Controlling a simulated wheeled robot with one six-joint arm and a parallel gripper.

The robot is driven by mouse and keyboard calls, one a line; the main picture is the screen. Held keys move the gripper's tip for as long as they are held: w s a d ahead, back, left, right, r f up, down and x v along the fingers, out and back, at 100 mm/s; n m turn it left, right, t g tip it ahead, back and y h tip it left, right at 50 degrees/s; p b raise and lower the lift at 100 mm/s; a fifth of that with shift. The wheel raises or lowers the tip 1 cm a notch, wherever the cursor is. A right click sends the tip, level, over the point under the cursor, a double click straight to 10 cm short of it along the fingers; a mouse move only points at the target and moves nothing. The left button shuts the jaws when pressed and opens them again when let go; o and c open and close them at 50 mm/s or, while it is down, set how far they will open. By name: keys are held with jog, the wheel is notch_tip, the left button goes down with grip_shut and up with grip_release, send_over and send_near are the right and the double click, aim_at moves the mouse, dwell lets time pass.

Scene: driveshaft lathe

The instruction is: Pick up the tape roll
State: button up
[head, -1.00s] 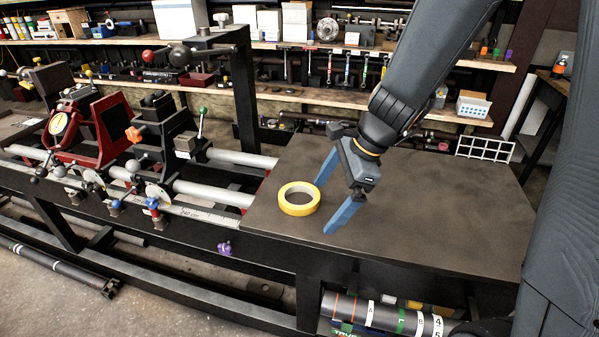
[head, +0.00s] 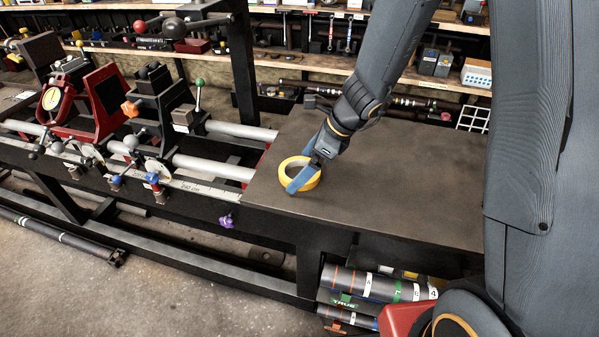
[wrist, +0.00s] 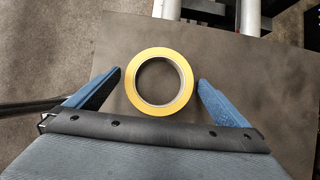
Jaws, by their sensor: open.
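The yellow tape roll (head: 284,171) lies flat on the dark tabletop (head: 400,185), near its left end. In the wrist view the roll (wrist: 134,96) sits between the two blue fingers, with a small gap visible on each side. My gripper (head: 300,178) is open, its fingers reaching down at the roll. In the wrist view both fingertips of my gripper (wrist: 158,82) show beside the roll.
A lathe bed with grey rails (head: 215,167) and a red fixture (head: 92,103) stands left of the tabletop. A shelf (head: 330,64) with boxes and tools runs behind. Labelled tubes (head: 375,285) lie below the front edge. The tabletop's right part is clear.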

jog(key=shift+c, duration=0.4)
jog(key=c, duration=0.9)
